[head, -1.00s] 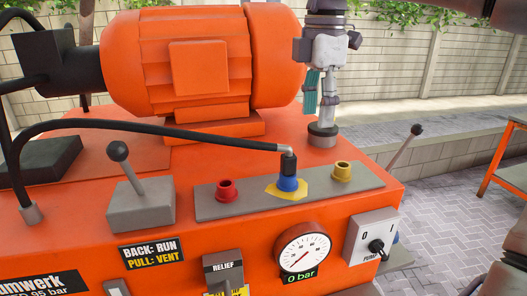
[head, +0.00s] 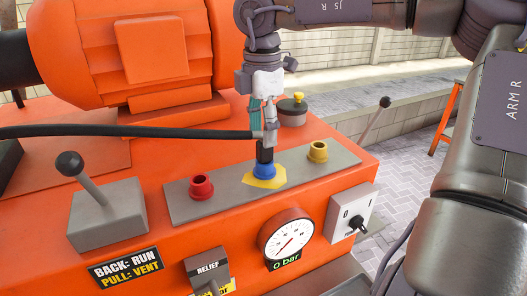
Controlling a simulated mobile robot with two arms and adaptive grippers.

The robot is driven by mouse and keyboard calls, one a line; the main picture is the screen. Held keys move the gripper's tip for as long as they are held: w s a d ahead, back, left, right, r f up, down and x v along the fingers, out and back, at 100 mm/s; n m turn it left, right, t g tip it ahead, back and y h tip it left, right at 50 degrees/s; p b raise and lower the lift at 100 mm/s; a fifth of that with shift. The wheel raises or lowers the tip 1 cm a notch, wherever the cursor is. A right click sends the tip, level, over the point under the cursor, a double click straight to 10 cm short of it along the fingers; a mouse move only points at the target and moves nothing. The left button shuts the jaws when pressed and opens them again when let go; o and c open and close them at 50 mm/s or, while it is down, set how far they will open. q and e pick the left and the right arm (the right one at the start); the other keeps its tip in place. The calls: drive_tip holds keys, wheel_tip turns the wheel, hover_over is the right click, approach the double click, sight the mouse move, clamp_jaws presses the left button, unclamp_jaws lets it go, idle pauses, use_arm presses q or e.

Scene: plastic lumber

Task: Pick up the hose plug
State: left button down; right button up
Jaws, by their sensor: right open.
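The hose plug (head: 265,154) is black and stands upright in the blue socket (head: 264,171), in the middle of a grey strip on the orange machine. A black hose (head: 130,131) runs left from its top. My right gripper (head: 263,138) points down at the plug's upper end, its fingers overlapping the plug and the hose end in the head view. It is open. The fingers hide the plug's top, and I cannot tell whether they touch it. My left gripper is not in view.
A red socket (head: 201,187) and a yellow socket (head: 317,151) flank the plug. A lever (head: 82,175) stands at left, a black-and-yellow cap (head: 293,108) behind, and a pressure gauge (head: 287,238) reading 0 bar in front. The orange motor (head: 150,50) rises behind left.

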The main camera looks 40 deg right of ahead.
sight(265, 161)
drive_tip(key=f+p, duration=0.1)
drive_tip(key=f, duration=0.2)
drive_tip(key=shift+s+d+f+p, duration=0.2)
drive_tip(key=shift+f+p, duration=0.05)
drive_tip(key=shift+p, duration=0.1)
drive_tip(key=shift+w+f, duration=0.15)
drive_tip(key=shift+f, duration=0.4)
drive_tip(key=shift+a+r, duration=0.1)
drive_tip(key=shift+c, duration=1.3)
clamp_jaws()
